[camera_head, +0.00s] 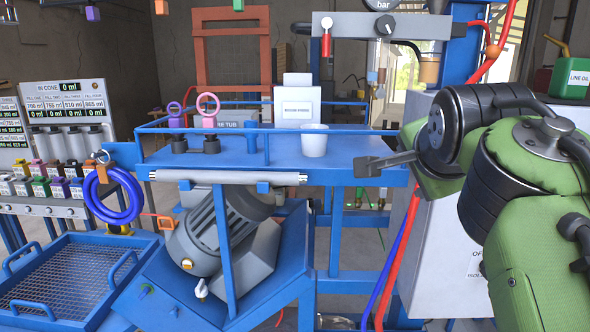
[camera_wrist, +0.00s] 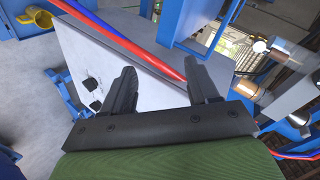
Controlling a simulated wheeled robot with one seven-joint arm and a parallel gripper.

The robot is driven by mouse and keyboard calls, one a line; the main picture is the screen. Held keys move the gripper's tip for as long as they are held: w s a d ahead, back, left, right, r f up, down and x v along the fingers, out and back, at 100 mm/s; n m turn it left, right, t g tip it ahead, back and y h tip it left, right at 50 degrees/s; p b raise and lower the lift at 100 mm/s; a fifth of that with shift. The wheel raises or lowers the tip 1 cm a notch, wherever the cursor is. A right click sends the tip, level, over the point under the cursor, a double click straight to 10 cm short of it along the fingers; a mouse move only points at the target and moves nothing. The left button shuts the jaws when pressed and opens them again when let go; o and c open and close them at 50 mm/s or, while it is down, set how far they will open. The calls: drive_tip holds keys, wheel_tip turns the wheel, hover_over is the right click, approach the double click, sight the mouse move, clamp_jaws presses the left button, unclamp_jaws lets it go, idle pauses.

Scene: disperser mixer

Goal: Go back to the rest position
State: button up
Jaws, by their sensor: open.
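My arm, green with dark joints, comes in from the right in the head view. My gripper (camera_head: 372,165) hangs at the right end of the blue machine table (camera_head: 345,176), in front of its edge as seen from here. I cannot tell how far apart they are. In the wrist view my gripper (camera_wrist: 162,78) shows two dark fingers spread apart with nothing between them. Behind them are a pale panel and red and blue hoses.
A white cup (camera_head: 314,141) and a white labelled container (camera_head: 297,105) stand on the table. The grey control cabinet (camera_head: 440,250) is below my arm, with red hoses (camera_head: 398,262) beside it. A green oil can (camera_head: 571,77) stands at the far right. A blue mesh tray (camera_head: 70,275) lies at lower left.

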drive_tip(key=s+a+f+n+g+y, duration=0.1)
drive_tip(key=s+f+n+g, duration=0.2)
drive_tip(key=s+f+n, duration=0.4)
drive_tip(key=s+a+f+n+g+y, duration=0.1)
drive_tip(key=s+f+n, duration=0.7)
drive_tip(key=s+f, duration=0.9)
wheel_tip(320, 180, down, 4)
drive_tip(key=shift+a+g, duration=0.65)
drive_tip(key=shift+g, duration=0.35)
